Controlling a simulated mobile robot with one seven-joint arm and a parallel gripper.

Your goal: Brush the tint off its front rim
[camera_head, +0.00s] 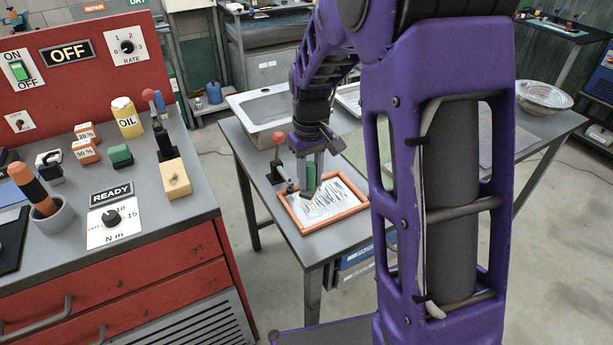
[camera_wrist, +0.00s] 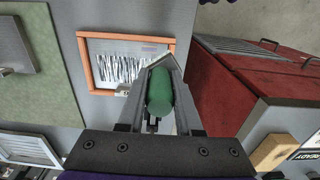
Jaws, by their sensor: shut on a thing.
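An orange-framed tray (camera_head: 341,221) lies on the grey table, with a pale panel covered in dark streaks inside it. In the wrist view its frame (camera_wrist: 84,62) shows at the upper middle, with a small purplish patch on the panel near the right end. My gripper (camera_head: 308,172) is shut on a green-handled tool (camera_wrist: 159,92), which points down over the tray. The tool's grey head (camera_wrist: 168,62) is at the tray's right corner in the wrist view. I cannot tell whether it touches the tray. The fingers hide part of the handle.
A red-knobbed lever (camera_head: 277,140) stands beside the tray. A sink (camera_head: 262,106) is behind it on the table. A red workbench (camera_head: 150,258) with switches, an oil can (camera_head: 126,120) and blocks stands at the left. My arm covers much of the right side.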

